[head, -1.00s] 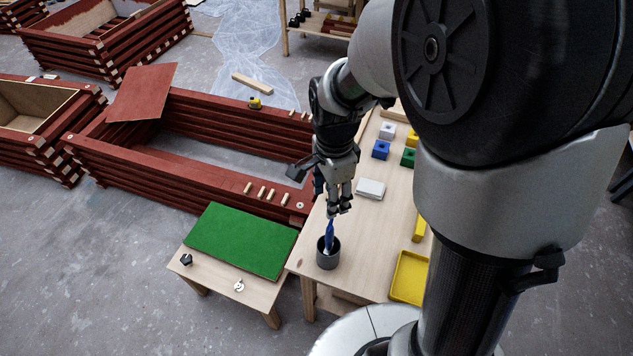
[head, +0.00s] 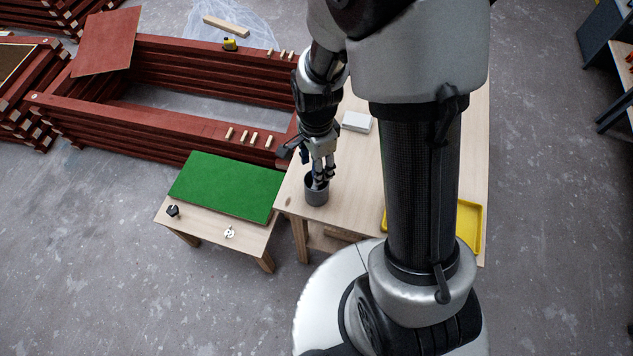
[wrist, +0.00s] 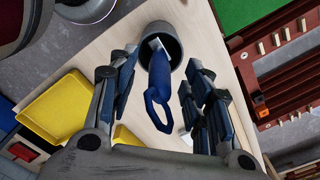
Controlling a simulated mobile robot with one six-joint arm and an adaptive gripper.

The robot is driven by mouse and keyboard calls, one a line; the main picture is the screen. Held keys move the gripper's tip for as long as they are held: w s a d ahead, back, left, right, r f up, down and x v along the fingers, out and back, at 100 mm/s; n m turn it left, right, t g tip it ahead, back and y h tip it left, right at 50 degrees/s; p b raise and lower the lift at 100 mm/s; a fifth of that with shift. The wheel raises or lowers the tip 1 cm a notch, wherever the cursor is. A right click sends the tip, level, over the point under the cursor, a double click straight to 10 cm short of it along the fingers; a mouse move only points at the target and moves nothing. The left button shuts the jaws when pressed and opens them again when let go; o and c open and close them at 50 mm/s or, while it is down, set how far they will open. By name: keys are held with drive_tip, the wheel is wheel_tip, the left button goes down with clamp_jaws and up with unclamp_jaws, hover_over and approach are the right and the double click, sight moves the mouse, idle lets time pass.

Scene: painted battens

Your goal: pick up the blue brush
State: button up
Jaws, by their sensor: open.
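The blue brush (wrist: 160,77) stands in a dark grey cup (wrist: 172,38) in the wrist view, its looped handle end toward me. My gripper (wrist: 157,90) is open, with its fingers on either side of the brush handle and a gap showing on both sides. In the head view my gripper (head: 321,181) is right above the grey cup (head: 316,195) near the table's left front corner. The brush is mostly hidden there by my fingers.
A yellow tray (head: 469,226) lies on the wooden table behind my arm. A white block (head: 357,122) lies farther back. A low table with a green mat (head: 228,187) stands to the left, by red stacked battens (head: 200,120).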

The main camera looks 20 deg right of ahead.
drive_tip(key=shift+f, duration=0.15)
drive_tip(key=shift+c, duration=0.5)
clamp_jaws()
